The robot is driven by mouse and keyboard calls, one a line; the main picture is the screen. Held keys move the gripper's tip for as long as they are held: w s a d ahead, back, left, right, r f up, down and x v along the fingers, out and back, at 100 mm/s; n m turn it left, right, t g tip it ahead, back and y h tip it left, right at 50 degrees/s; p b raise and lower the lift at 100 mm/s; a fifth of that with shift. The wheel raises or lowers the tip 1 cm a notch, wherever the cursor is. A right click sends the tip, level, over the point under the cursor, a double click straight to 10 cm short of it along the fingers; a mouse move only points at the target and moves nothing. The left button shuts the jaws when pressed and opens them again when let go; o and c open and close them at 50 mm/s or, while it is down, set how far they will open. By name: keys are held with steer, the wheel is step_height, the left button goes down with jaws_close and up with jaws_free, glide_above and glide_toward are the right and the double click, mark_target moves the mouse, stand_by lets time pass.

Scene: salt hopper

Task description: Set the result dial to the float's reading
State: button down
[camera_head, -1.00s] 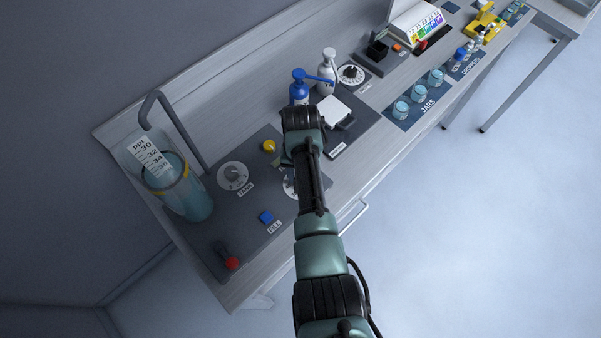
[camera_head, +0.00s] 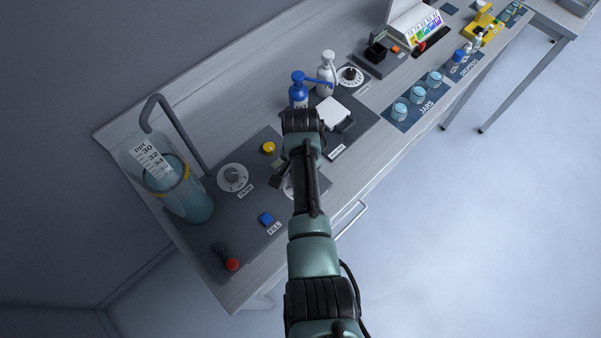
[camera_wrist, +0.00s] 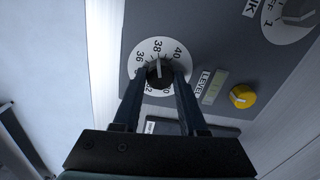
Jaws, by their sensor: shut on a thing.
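The result dial (camera_wrist: 148,51) is a white disc with black numbers, 36, 38 and 40 among them, around a dark knob (camera_wrist: 160,72). My gripper (camera_wrist: 166,76) is shut on this knob, one finger on each side. The knob's white pointer line points at about 38. In the head view my arm hides most of this dial. The float's scale (camera_head: 153,155), a white strip with 30, 32 and 34 readable, stands up out of the clear water-filled cylinder (camera_head: 193,207) at the left. The float's exact reading is too small to tell.
A small level display (camera_wrist: 214,87) sits by the dial. Blue (camera_head: 298,90) and white (camera_head: 325,72) pump bottles stand behind my arm.

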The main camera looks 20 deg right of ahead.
steer(key=shift+w+r, duration=0.1)
steer(key=shift+c, duration=2.2)
jaws_free()
step_height(320, 180, up, 13)
steer(key=b, duration=0.1)
steer(key=shift+b, duration=0.4)
